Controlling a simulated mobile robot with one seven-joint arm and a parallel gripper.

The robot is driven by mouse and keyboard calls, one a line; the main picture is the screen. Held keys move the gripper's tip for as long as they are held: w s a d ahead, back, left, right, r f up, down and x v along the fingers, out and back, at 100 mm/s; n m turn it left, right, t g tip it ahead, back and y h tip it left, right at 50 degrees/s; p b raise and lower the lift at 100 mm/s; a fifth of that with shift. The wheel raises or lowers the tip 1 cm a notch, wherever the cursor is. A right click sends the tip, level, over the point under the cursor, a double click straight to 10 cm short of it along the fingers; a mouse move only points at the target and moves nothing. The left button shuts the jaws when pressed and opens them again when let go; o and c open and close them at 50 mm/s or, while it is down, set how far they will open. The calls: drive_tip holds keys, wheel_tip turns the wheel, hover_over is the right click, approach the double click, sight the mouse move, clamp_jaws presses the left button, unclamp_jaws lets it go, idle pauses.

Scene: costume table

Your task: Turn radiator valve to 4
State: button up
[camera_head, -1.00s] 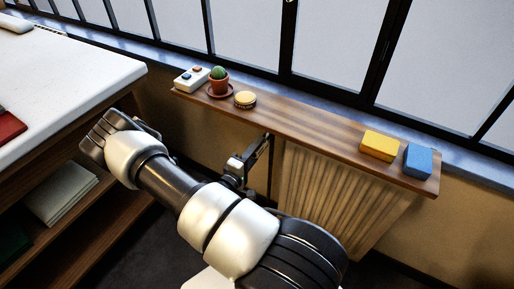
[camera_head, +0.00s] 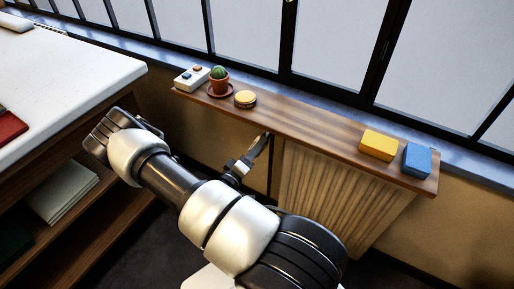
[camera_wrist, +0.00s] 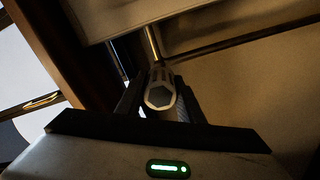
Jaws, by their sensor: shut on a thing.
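The radiator (camera_head: 335,200) hangs on the wall under a wooden shelf. In the wrist view, the radiator valve (camera_wrist: 158,94) is a pale, faceted knob with a dark end, on a metal pipe. My gripper (camera_wrist: 156,84) has a finger on each side of the knob and is shut on it. In the head view, my gripper (camera_head: 262,142) is at the radiator's left edge, just below the shelf. The knob cannot be made out there. I cannot read any number on the valve.
The shelf (camera_head: 310,135) above my gripper holds a white box with buttons (camera_head: 191,78), a potted cactus (camera_head: 219,80), a round yellow tin (camera_head: 245,99), a yellow block (camera_head: 379,145) and a blue block (camera_head: 418,160). A white-topped table (camera_head: 75,75) stands at left.

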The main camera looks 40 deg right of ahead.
drive_tip(key=o, duration=1.1)
drive_tip(key=shift+c, duration=0.2)
drive_tip(key=shift+a, duration=0.1)
drive_tip(key=p+v, duration=0.1)
drive_tip(key=v, duration=1.6)
drive_tip(key=shift+p, duration=0.35)
drive_tip(key=shift+s+a, duration=0.1)
drive_tip(key=shift+a, duration=0.05)
